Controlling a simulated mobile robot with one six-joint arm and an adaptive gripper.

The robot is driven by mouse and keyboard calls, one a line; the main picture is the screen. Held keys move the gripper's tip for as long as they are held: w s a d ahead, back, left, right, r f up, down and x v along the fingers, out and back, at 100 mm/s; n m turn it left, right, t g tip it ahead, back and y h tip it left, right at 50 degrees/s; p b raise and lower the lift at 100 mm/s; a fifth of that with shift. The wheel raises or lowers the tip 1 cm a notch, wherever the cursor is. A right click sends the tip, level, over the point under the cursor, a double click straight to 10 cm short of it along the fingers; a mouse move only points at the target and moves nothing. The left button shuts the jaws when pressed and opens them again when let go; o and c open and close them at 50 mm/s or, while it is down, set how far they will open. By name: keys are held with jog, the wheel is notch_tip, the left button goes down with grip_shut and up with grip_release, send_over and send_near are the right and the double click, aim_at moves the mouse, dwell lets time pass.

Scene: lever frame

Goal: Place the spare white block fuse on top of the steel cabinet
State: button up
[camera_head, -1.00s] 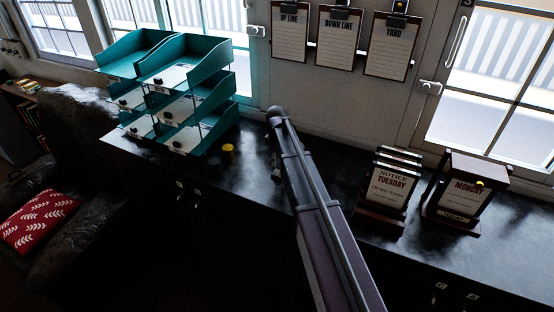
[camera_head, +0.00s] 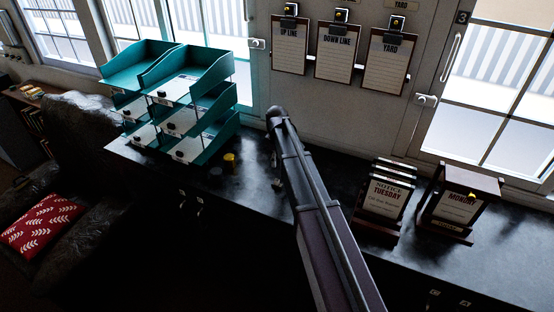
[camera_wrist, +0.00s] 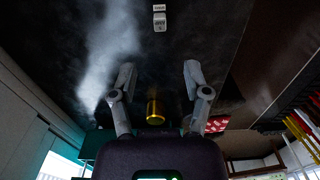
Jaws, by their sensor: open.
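In the wrist view, a small white block with dark lettering (camera_wrist: 160,22), possibly the white block fuse, lies on the dark worktop. A second small white piece lies just beyond it; its lettering is too small to read. My gripper (camera_wrist: 160,76) is open and empty, with its fingers spread wide and pointing toward the blocks, which sit ahead of the fingertips. I cannot tell the gap between them. In the head view my arm hides most of the gripper and the blocks cannot be made out. I cannot identify the steel cabinet in either view.
A yellow cylinder (camera_head: 229,162) stands on the worktop (camera_head: 320,165) left of my arm, near teal letter trays (camera_head: 215,105). It also shows in the wrist view (camera_wrist: 155,112). Two dark-framed calendar stands (camera_head: 385,197) are to the right. Clipboards (camera_head: 340,55) hang on the wall behind.

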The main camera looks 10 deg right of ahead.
dwell(0.4)
jog(key=s+d+m, duration=0.1)
jog(key=s+m, duration=0.9)
jog(key=s, duration=1.7)
jog(key=shift+s+d+m, duration=0.15)
jog(key=shift+d+m, duration=0.05)
jog(key=shift+m, duration=0.2)
jog(key=shift+o, duration=0.5)
notch_tip(320, 180, up, 2)
jog(key=m+p, duration=0.2)
jog(key=m, duration=0.5)
send_over(277, 179)
jog(key=shift+a, duration=0.1)
jog(key=shift+s, duration=0.1)
notch_tip(277, 179, down, 9)
jog(key=b, duration=0.8)
jog(key=shift+r+b, duration=0.2)
jog(key=shift+b, duration=0.1)
